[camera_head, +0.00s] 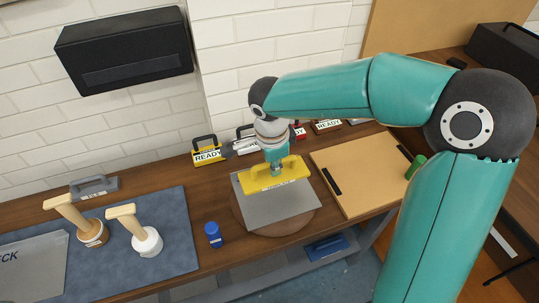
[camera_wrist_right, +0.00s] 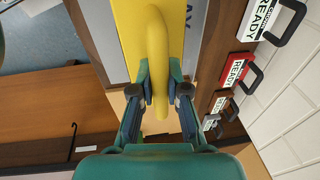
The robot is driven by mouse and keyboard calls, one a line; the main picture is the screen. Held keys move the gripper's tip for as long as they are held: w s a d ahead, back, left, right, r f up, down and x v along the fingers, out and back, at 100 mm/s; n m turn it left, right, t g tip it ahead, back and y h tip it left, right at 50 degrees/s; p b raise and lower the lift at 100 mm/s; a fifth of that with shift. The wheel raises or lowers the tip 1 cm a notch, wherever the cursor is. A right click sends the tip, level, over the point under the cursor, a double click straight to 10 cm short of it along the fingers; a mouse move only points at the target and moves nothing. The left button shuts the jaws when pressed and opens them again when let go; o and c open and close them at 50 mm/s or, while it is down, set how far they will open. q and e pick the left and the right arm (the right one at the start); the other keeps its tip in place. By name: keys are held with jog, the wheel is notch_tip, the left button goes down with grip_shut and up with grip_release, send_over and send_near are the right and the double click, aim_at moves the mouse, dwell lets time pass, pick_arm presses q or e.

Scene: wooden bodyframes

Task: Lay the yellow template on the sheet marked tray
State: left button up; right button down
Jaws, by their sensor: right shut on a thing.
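The yellow template (camera_head: 296,168) is a flat plate with a raised handle; it also fills the top middle of the wrist view (camera_wrist_right: 130,30). My right gripper (camera_head: 278,169) is shut on its handle, with one finger on each side in the wrist view (camera_wrist_right: 161,88). The template is over the rear part of a grey sheet (camera_head: 280,209), which lies on a round brown board (camera_head: 293,229). I cannot tell whether template and sheet touch. In the wrist view the letters "AY" show on the sheet (camera_wrist_right: 194,25); the rest is hidden. My left gripper is not in view.
Another yellow block marked READY (camera_head: 207,155) and several similar handled ones stand along the wall. A blue bottle (camera_head: 213,236) is left of the round board. A blue mat (camera_head: 180,208) holds two wooden-handled tools. A tan board (camera_head: 355,170) lies to the right.

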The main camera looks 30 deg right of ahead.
jog(key=shift+s+d+f+b, duration=0.15)
jog(key=shift+f+b, duration=0.2)
jog(key=shift+f, duration=0.35)
jog(key=shift+f+b, duration=0.35)
jog(key=shift+f, duration=0.35)
notch_tip(320, 180, down, 2)
jog(key=shift+f+b, duration=0.2)
jog(key=shift+b, duration=0.75)
jog(key=shift+f+b, duration=0.5)
jog(key=shift+b, duration=0.15)
jog(key=shift+b, duration=0.3)
jog(key=shift+f+b, duration=0.15)
jog(key=shift+b, duration=0.65)
jog(key=c, duration=1.1)
grip_release()
jog(key=shift+o, duration=0.2)
